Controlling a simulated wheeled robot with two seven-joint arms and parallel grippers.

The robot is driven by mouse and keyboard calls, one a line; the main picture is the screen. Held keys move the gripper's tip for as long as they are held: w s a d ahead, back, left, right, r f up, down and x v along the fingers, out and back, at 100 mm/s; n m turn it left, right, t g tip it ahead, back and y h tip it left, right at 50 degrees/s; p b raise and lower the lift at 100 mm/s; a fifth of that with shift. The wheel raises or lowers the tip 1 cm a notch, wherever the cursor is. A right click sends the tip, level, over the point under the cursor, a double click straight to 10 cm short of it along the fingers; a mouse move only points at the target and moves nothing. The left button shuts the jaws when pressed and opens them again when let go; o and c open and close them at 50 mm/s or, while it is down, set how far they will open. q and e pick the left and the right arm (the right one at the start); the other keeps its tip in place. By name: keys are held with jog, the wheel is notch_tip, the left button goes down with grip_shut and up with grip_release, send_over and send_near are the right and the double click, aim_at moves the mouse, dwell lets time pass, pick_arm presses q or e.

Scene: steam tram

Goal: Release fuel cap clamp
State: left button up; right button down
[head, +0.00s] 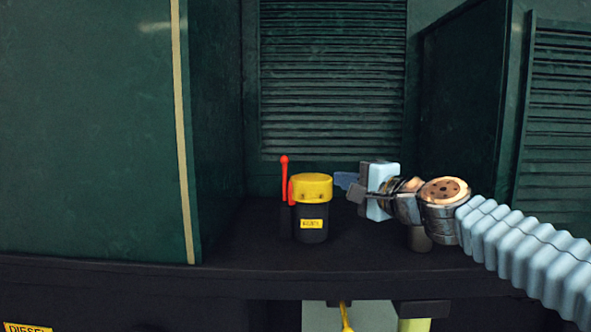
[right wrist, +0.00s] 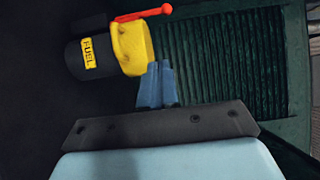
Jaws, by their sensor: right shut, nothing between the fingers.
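The fuel filler is a black cylinder (head: 311,223) with a yellow label, standing on the dark ledge, and a yellow cap (head: 311,187) sits on top of it. A red clamp lever (head: 284,180) stands upright at the left side of the cap. In the right wrist view the yellow cap (right wrist: 133,47) and red lever (right wrist: 143,14) appear sideways, with the label reading FUEL. My right gripper (head: 342,180) is just right of the cap, shut and empty, its blue fingers (right wrist: 156,84) pointing at the cap. I cannot tell whether they touch it. My left gripper is not in view.
A dark ledge (head: 250,245) carries the filler. A green panel (head: 90,120) stands close at the left, a louvred green wall (head: 333,80) behind, and another green panel (head: 462,100) at the right. Below the ledge, a yellow object (head: 346,318) shows partly.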

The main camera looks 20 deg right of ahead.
aim_at(298, 180)
jog(key=x, duration=0.9)
jog(key=shift+w, duration=0.15)
jog(key=w+a, duration=0.1)
jog(key=w+a+p, duration=0.1)
jog(key=a, duration=0.1)
jog(key=shift+w+a, duration=0.25)
jog(key=shift+a, duration=0.15)
